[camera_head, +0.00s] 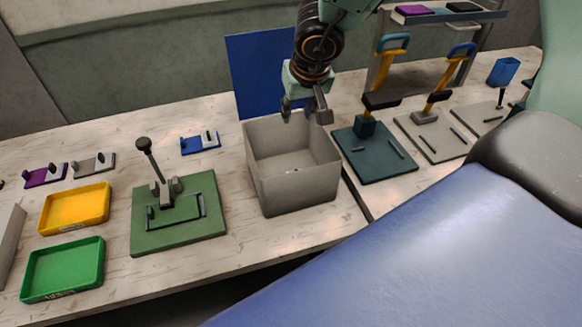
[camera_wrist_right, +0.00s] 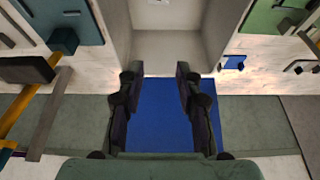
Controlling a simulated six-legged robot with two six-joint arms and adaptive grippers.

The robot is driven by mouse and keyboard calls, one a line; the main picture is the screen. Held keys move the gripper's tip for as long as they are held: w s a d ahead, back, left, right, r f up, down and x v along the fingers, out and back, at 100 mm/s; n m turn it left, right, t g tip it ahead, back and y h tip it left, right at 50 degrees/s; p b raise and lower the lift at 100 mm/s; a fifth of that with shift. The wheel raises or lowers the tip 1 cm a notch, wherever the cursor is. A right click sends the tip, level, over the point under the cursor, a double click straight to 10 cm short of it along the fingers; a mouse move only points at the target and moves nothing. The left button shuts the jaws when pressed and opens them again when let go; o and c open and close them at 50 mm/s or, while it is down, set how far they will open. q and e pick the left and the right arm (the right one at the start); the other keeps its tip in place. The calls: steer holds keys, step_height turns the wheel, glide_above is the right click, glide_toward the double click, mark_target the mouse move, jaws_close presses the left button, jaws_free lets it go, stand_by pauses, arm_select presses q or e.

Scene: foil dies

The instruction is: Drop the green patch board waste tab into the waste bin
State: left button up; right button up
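The grey waste bin (camera_head: 297,190) stands open-topped in the middle of the bench. My right gripper (camera_head: 304,112) is above the bin's far rim, pointing down. In the right wrist view its fingers (camera_wrist_right: 155,78) are spread apart with nothing between them, and the bin (camera_wrist_right: 168,45) lies past the fingertips. A small speck shows on the bin floor, too small to name. The green patch board (camera_head: 212,232) lies left of the bin, with an upright black-knobbed lever clamp on it. I cannot make out a separate green waste tab. My left gripper is out of view.
A yellow tray (camera_head: 75,209) and a green tray (camera_head: 63,270) lie at the left. A blue panel (camera_head: 258,75) stands behind the bin. A dark teal fixture (camera_head: 374,165) and a pale fixture (camera_head: 433,142) with lever handles stand at the right. Bare bench lies in front of the bin.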

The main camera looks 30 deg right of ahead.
steer(key=shift+w+r, duration=0.1)
steer(key=v, duration=1.2)
stand_by(0.4)
